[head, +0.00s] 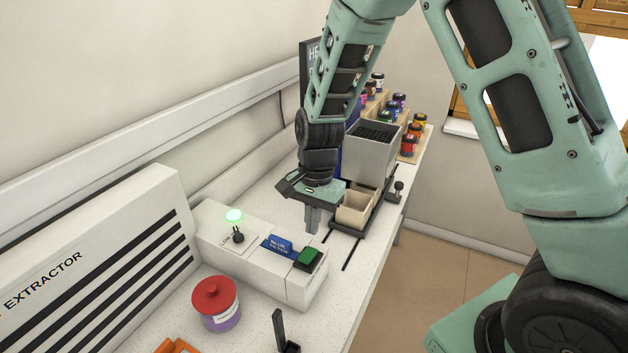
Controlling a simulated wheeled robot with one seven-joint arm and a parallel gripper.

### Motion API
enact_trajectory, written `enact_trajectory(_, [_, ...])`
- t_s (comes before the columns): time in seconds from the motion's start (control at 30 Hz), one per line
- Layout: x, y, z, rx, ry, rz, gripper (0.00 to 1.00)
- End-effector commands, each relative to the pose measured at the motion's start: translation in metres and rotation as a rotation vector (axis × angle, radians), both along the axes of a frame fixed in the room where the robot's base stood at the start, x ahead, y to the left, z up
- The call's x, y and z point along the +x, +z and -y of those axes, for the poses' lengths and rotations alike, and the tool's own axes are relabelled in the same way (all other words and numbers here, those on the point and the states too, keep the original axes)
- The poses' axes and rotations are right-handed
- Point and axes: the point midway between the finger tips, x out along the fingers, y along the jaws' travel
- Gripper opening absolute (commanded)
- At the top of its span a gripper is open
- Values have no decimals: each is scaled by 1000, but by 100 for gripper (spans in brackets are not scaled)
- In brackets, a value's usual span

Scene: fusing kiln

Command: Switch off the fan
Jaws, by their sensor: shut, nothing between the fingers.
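The fan looks to be the white extractor (110,265) with dark slots at the lower left. A white control box (215,225) stands to its right on the bench. A green switch (308,257) in a dark frame is at the box's right end, beside a blue label (278,244). My gripper (312,222) points down, shut and empty, behind and above the green switch and apart from it.
A grey dispenser (370,155) and a beige tray (354,209) stand close to my gripper on the right. Several coloured jars (410,140) are behind. A red-lidded jar (216,302) and a black upright piece (279,330) stand in front of the control box.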

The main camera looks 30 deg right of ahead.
Motion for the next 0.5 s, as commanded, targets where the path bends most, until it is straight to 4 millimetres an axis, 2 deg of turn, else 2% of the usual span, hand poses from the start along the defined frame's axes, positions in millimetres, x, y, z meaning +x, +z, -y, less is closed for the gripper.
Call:
enact_trajectory(0.3, [8, 58, 9, 2, 1, 8, 0])
enact_trajectory(0.5, [10, 81, 12, 1, 0, 5, 0])
